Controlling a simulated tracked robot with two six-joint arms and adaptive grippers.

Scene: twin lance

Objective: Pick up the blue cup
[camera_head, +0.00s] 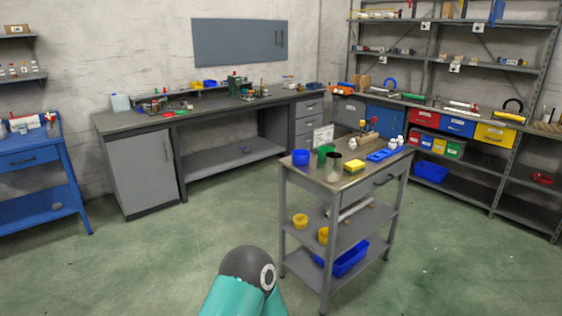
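A blue cup (301,158) stands on the top of a grey trolley (352,180), near its left corner. A green cup (325,152) is just right of it, and a grey see-through cup (333,168) stands in front of the green one. No gripper shows in the view. A teal and dark grey link of my own arm shows at the bottom middle, well short of the trolley.
The trolley top also holds a yellow sponge-like block (354,166) and a blue tray-like piece (382,155). Its lower shelves hold yellow rolls (300,220) and a blue bin (345,260). A long workbench (135,121) lines the back wall. Green floor (180,255) is clear left of the trolley.

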